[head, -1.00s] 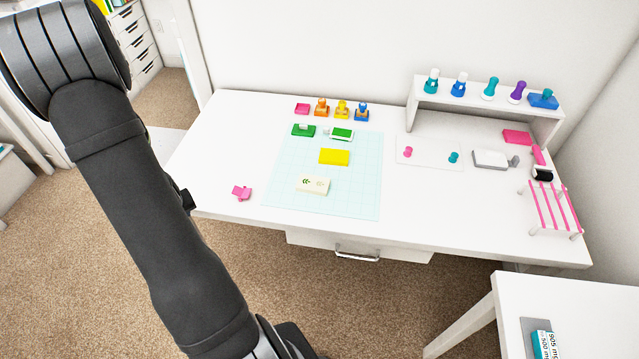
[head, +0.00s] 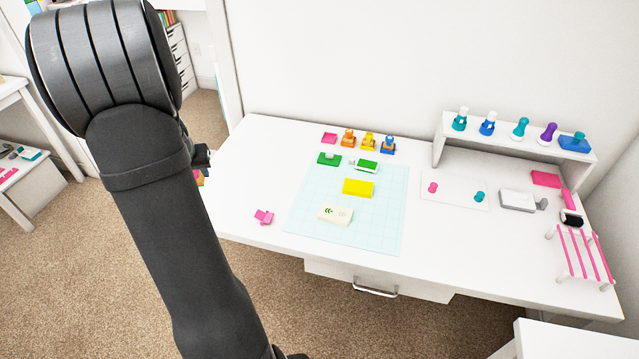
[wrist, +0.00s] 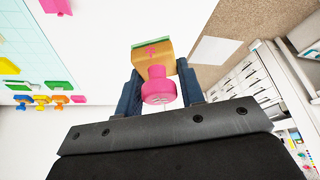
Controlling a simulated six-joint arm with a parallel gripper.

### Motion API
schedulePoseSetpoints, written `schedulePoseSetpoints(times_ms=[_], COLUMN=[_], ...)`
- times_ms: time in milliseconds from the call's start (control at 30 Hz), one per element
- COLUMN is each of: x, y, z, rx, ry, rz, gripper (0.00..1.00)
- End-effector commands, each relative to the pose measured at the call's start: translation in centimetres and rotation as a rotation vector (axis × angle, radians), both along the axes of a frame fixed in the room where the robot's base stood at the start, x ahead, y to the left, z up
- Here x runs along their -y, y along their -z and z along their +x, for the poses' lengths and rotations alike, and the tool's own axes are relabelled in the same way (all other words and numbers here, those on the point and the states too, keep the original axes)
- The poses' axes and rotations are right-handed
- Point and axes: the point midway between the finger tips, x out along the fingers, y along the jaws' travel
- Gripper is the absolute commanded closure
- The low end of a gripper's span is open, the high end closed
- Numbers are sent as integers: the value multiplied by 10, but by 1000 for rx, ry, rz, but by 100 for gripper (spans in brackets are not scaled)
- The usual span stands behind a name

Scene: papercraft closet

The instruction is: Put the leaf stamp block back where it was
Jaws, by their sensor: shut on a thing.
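My gripper (wrist: 160,78) is shut on a wood-coloured stamp block (wrist: 152,54) with a pink knob and a green edge at its far side. The wrist view shows the block between the two dark fingers; no leaf mark is visible on it. In the head view my gripper (head: 203,158) is partly hidden behind my arm, at the desk's left edge. Only a small bit of the held block (head: 198,178) shows there.
The white desk (head: 245,180) holds a pale cutting mat (head: 385,232) with a yellow block (head: 358,187) and a cream card (head: 335,214) with small marks. A pink piece (head: 264,216) lies left of the mat. Several stamps stand on the riser shelf (head: 500,132).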

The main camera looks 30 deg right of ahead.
Motion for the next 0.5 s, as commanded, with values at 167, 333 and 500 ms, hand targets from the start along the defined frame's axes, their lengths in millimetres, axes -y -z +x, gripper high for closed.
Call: schedulePoseSetpoints(times_ms=[167, 333, 500], x=[69, 139, 210], y=[-3, 5, 15], z=[2, -7, -25], rx=[-4, -6, -4], ry=[95, 168, 241], rz=[2, 5, 7], gripper=[96, 96, 96])
